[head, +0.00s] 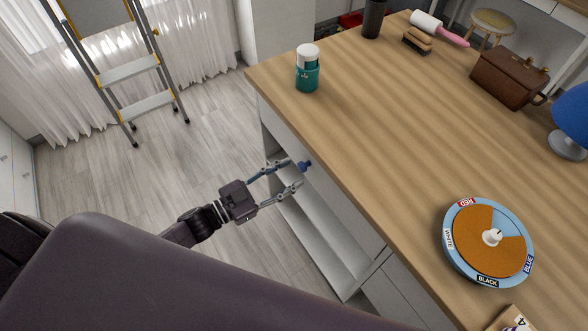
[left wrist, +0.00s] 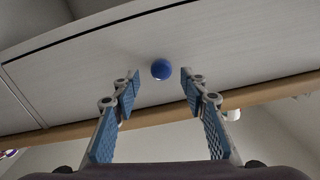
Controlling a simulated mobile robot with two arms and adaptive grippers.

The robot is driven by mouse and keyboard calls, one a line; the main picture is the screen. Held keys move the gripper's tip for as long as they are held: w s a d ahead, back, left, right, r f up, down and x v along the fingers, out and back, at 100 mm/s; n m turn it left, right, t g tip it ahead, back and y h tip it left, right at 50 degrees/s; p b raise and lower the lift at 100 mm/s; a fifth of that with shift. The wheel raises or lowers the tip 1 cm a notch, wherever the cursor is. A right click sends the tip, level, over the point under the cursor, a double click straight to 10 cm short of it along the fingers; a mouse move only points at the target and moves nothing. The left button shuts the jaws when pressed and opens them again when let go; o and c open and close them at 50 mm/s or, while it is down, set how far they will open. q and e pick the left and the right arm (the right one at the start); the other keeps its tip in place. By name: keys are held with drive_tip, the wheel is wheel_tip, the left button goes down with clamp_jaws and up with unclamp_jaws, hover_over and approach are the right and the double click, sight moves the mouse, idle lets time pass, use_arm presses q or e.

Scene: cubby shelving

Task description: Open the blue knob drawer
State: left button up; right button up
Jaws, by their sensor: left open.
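The blue knob (head: 305,166) sits on the white drawer front (head: 345,207) just under the wooden tabletop. It also shows in the left wrist view (left wrist: 161,69), centred ahead of the gap between my fingertips, with the pale drawer front (left wrist: 235,50) behind it. My left gripper (head: 293,176) is open, its two fingers pointing at the drawer front. The fingertips are close to the knob, one on each side of its line; contact is not visible. The drawer looks shut. My right gripper is not in view.
A teal bottle (head: 307,75) stands near the tabletop's edge above the drawer. A spinner disc (head: 468,245), brush (head: 418,39), brown bag (head: 507,78) and blue lamp (head: 573,117) are on the desk (head: 400,130). Open shelves lie below the drawer. A stepladder (head: 128,72) stands farther left; floor between is clear.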

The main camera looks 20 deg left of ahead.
use_arm(q)
drive_tip(key=shift+x, duration=1.1)
drive_tip(key=shift+a+f, duration=0.1)
clamp_jaws()
